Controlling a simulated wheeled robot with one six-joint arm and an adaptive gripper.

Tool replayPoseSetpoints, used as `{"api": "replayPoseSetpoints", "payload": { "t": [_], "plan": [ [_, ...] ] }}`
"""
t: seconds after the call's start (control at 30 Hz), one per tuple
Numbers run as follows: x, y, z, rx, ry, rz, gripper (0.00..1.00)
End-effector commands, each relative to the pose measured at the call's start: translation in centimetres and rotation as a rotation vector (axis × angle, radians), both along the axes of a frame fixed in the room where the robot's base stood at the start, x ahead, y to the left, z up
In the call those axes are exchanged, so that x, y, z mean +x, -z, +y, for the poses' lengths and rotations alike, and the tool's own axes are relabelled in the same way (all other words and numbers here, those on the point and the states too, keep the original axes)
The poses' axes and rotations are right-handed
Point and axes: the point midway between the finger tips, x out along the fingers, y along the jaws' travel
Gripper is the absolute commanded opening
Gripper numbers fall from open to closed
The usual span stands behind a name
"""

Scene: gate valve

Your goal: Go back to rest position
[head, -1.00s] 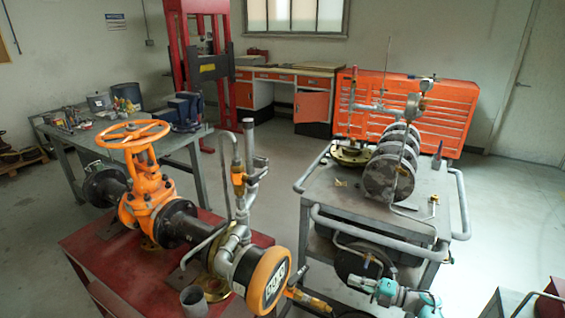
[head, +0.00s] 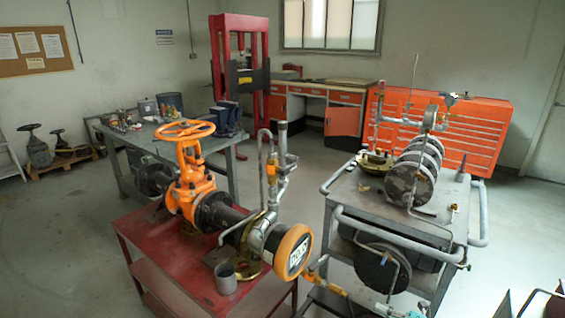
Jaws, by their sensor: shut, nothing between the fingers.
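My gripper is not seen in the head view. A small grey and teal piece at the bottom edge, right of centre, looks like part of my arm, cut off by the frame. The gate valve has an orange body (head: 186,190) and an orange handwheel (head: 184,130) on top. It sits in a dark pipe run on a red table (head: 180,270). The run ends at the right in a round black-and-orange end piece (head: 293,252). Nothing is seen touching the valve or handwheel.
A grey trolley (head: 350,205) with round flanges stands at the right. Behind are a grey workbench (head: 215,145), a red press frame (head: 217,70) and orange drawer cabinets (head: 470,130). A grey cup (head: 225,278) stands on the red table. Floor shows between table and trolley.

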Motion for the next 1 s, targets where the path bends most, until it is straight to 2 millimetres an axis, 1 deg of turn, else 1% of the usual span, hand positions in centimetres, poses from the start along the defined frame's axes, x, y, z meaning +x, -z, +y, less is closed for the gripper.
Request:
{"api": "replayPoseSetpoints", "payload": {
  "t": [0.37,0.57,0.77,0.97,1.0],
  "plan": [
    [-2.0,1.9,2.7,0.071,0.065,-0.002,0.0],
    [-4.2,3.3,5.0,0.144,0.127,0.003,0.0],
    [-8.6,4.8,8.2,0.261,0.225,0.023,0.0],
    [-13.9,5.3,10.7,0.39,0.326,0.06,0.0],
    [-15.0,5.3,11.1,0.416,0.346,0.07,0.0]
  ]
}}
